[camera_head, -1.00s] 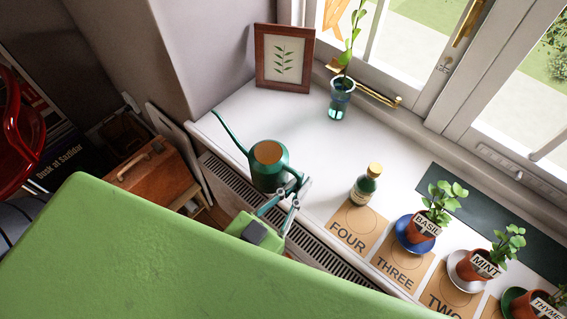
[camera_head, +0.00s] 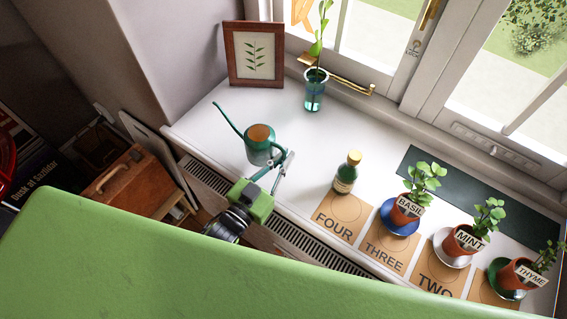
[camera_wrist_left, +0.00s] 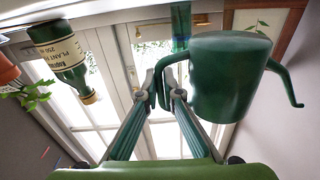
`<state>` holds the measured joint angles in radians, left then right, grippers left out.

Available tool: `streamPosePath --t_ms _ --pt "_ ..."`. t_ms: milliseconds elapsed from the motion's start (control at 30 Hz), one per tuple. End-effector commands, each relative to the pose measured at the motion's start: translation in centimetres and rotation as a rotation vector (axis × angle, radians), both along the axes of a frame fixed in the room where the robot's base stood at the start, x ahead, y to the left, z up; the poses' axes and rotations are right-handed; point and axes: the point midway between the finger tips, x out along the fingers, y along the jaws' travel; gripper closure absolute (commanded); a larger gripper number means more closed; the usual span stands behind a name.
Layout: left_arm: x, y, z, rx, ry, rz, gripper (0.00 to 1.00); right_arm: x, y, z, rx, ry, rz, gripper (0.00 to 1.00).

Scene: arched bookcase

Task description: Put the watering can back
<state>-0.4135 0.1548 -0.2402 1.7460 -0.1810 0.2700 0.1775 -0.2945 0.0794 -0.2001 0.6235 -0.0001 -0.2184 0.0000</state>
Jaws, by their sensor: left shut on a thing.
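The dark green watering can (camera_head: 259,152), with a long thin spout pointing left and a brown-looking open top, is over the left part of the white windowsill (camera_head: 216,121). My left gripper (camera_head: 283,160) is shut on the can's handle, on its right side. The can is about upright; whether its base touches the sill is not clear. In the left wrist view the can (camera_wrist_left: 228,80) is large at right of centre, with the two fingers at its handle. My right gripper is in neither view.
A framed leaf picture (camera_head: 255,54) and a glass vase with a cutting (camera_head: 315,92) stand behind. A plant food bottle (camera_head: 345,174) is to the right, then numbered cards (camera_head: 340,217) and potted herbs (camera_head: 406,209). The sill between can and picture is clear.

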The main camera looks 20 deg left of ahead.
Motion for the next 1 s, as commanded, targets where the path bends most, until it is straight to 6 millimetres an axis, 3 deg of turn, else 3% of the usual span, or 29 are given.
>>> streamPosePath --t_ms 333,767,833,867,1000 --pt "0.8 0.2 -3.3 0.001 -0.004 0.001 1.0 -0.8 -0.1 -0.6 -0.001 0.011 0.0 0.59" --pt "0.7 0.2 -4.0 0.0 -0.005 0.0 1.0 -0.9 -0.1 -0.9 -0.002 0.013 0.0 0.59" --pt "0.6 0.2 -4.1 0.0 0.0 0.001 0.81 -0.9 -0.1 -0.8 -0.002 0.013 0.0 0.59" --pt "0.6 0.2 -4.1 0.0 0.0 0.001 0.77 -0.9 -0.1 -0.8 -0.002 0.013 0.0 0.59" --pt "0.6 0.2 -4.1 0.0 0.0 0.001 0.77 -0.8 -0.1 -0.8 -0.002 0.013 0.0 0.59"
